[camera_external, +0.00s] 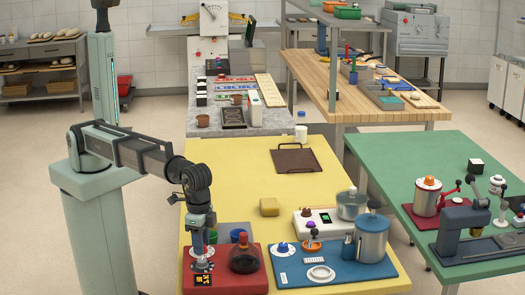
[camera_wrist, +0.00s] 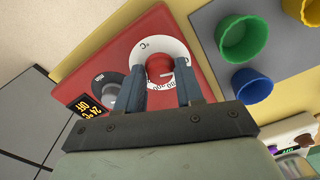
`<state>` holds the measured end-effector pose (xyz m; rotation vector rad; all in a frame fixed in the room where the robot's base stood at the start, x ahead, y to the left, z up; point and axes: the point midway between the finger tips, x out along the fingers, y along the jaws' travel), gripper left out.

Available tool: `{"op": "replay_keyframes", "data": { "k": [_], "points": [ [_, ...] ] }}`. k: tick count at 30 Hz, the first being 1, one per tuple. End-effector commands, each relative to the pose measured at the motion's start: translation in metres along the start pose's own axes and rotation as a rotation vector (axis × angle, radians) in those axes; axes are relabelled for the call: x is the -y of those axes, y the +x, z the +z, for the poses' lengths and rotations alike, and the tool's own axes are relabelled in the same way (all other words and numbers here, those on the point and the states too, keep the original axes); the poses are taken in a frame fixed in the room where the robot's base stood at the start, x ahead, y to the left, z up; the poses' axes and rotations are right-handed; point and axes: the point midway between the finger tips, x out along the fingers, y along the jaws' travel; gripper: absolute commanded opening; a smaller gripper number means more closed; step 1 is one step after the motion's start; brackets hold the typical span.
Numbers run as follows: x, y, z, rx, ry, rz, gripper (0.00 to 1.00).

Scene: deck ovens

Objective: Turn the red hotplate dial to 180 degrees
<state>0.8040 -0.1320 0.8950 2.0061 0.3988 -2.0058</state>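The hotplate is a red box (camera_external: 225,278) at the front left of the yellow table; its red face (camera_wrist: 95,70) fills the middle of the wrist view. The red dial (camera_wrist: 159,66) sits in a white scale ring (camera_wrist: 178,48) marked °C. A pale pointer mark shows on the dial's right side; the numbers are mostly too small or covered. My gripper (camera_wrist: 161,82) points down at the dial, one finger on each side, with visible gaps, so it is open. In the external view my gripper (camera_external: 200,250) is over the hotplate's left part. A black display (camera_wrist: 84,106) reads 24 °C OFF.
A grey knob (camera_wrist: 109,82) sits beside the dial. A dark flask (camera_external: 243,262) stands on the hotplate's right. Green (camera_wrist: 241,38) and blue (camera_wrist: 251,86) cups stand on a grey mat (camera_wrist: 207,30). A blue device (camera_external: 330,268) with a metal pot (camera_external: 371,240) stands to the right.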

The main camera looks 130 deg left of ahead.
Motion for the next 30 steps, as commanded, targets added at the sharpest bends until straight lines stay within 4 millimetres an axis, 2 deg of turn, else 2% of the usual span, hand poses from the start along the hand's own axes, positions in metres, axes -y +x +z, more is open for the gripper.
{"op": "replay_keyframes", "data": {
  "k": [1, 9, 20, 30],
  "points": [
    [0.0, -0.0001, 0.0, 0.0, 0.0, 0.0, 0.31],
    [0.0, -0.0001, 0.0, 0.0, 0.0, 0.0, 0.06],
    [0.0, -0.0002, 0.0, 0.0, 0.065, 0.0, 0.06],
    [0.0, -0.0002, 0.0, 0.0, 0.326, 0.0, 0.06]
  ]
}}
